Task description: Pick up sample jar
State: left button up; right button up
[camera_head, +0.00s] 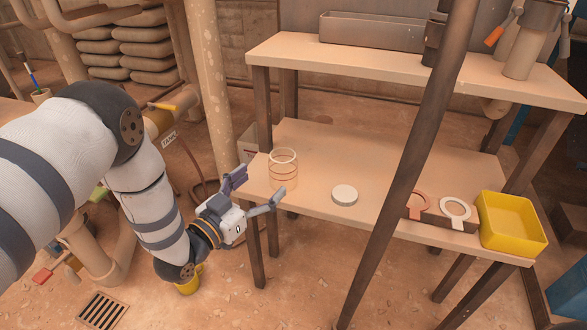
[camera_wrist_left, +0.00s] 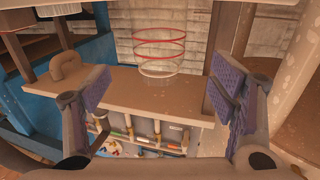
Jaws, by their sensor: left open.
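The sample jar (camera_head: 283,172) is a clear glass cylinder with thin reddish rings. It stands upright near the left end of the lower shelf (camera_head: 310,145). In the left wrist view the jar (camera_wrist_left: 158,52) shows ahead, between the two fingers and beyond their tips. My left gripper (camera_head: 258,187) is open and empty, at the shelf's left end, just left of and in front of the jar. The purple-padded fingers of the left gripper (camera_wrist_left: 160,90) are spread wide and appear apart from the jar. My right gripper is not in view.
A round white lid (camera_head: 344,195) lies right of the jar. A slanted dark post (camera_head: 410,150) crosses in front of the shelf. Two ring pieces, one orange (camera_head: 418,205) and one white (camera_head: 455,209), and a yellow bin (camera_head: 512,222) are further right. The upper shelf (camera_head: 400,70) is above and behind.

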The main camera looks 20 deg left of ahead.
aim_at(275, 174)
pick_arm(q)
jog(key=b+x, duration=0.1)
jog(key=x, duration=0.4)
jog(key=f+b+x, duration=0.1)
jog(key=x, duration=0.2)
jog(key=shift+d+b, duration=0.1)
jog(key=shift+b, duration=0.2)
jog(key=shift+w, duration=0.2)
jog(key=shift+r, duration=0.1)
jog(key=c, duration=1.4)
